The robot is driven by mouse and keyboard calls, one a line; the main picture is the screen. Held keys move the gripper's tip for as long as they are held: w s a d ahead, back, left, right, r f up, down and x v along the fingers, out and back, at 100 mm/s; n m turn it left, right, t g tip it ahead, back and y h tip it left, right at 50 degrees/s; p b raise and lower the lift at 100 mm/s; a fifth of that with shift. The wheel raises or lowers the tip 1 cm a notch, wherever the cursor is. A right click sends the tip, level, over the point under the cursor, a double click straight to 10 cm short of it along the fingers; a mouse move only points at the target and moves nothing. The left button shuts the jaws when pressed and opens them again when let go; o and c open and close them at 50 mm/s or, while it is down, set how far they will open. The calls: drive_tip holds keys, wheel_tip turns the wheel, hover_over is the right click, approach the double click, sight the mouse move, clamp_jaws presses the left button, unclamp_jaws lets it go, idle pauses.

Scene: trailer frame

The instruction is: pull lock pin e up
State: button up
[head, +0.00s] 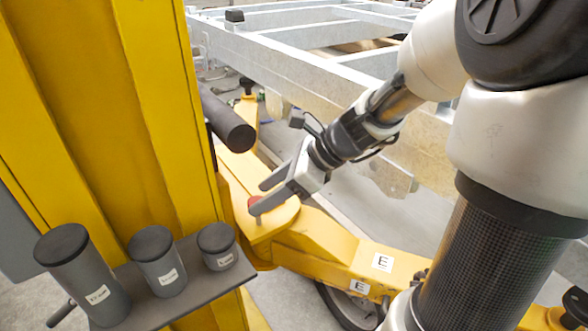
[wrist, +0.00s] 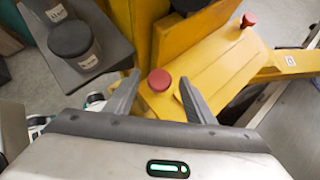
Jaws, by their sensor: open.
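A red round knob (wrist: 160,80) stands on top of a yellow beam in the wrist view, between and slightly beyond my finger tips. In the head view this red knob (head: 254,203) is partly hidden by a finger. My gripper (head: 259,198) is open above the yellow beam, with one finger on each side of the knob; it also shows in the wrist view (wrist: 158,77). I cannot tell whether the fingers touch it. The pin shaft below the knob is hidden.
A second red knob (wrist: 249,19) stands farther along the yellow beam. A tall yellow column (head: 120,110) and a grey shelf (head: 140,301) with several dark-capped cylinders (head: 80,270) stand at left. A grey metal trailer frame (head: 300,75) lies behind.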

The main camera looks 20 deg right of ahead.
drive_tip(key=p+v, duration=0.4)
drive_tip(key=v, duration=1.2)
drive_tip(key=shift+r, duration=0.15)
